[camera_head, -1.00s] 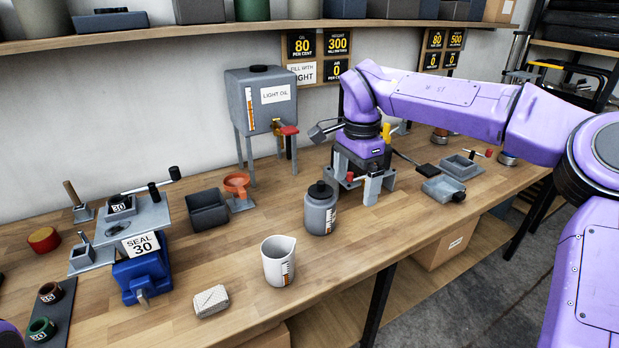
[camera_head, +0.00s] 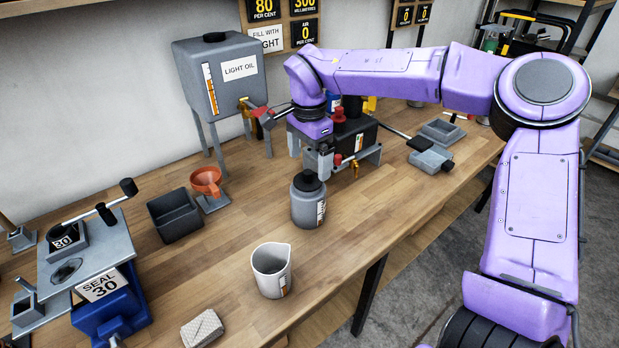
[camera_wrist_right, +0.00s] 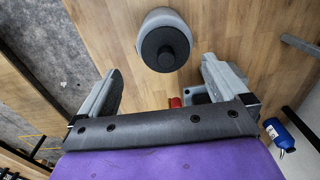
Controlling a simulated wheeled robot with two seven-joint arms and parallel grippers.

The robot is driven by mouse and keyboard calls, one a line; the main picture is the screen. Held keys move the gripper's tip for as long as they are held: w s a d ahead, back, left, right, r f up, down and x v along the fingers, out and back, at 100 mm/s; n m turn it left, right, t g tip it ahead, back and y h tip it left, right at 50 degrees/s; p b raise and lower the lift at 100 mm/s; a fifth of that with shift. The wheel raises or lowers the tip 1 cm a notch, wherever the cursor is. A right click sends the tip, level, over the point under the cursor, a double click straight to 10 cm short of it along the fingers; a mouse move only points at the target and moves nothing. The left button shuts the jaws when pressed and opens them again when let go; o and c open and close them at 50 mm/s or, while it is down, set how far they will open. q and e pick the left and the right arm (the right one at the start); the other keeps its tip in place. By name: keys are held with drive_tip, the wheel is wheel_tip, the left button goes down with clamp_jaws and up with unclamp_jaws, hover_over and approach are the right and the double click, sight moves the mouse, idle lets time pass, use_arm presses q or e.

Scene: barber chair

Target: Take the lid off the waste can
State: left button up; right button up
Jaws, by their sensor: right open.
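The waste can is the grey, rounded can (camera_head: 307,207) with a black lid (camera_head: 307,181), standing upright on the bench in the head view. The lid is on the can. Nothing is held. My left gripper is not in view.
A white measuring jug (camera_head: 272,270) stands in front of the can. An orange funnel (camera_head: 206,182), a dark bin (camera_head: 174,215) and the light oil tank (camera_head: 222,85) are to the left. A machine with red knobs (camera_head: 339,116) stands behind my gripper.

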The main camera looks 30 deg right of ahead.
sight(308, 172)
drive_tip(key=f, duration=0.1)
drive_tip(key=w+f, duration=0.1)
drive_tip(key=f, duration=0.1)
drive_tip(key=f+p, duration=0.1)
drive_tip(key=f, duration=0.1)
drive_tip(key=shift+w+d, duration=0.1)
drive_tip(key=shift+w, duration=0.15)
drive_tip(key=shift+s+f, duration=0.1)
drive_tip(key=shift+s, duration=0.3)
drive_tip(key=shift+c, duration=0.7)
drive_tip(key=c, duration=0.9)
drive_tip(key=shift+w, duration=0.1)
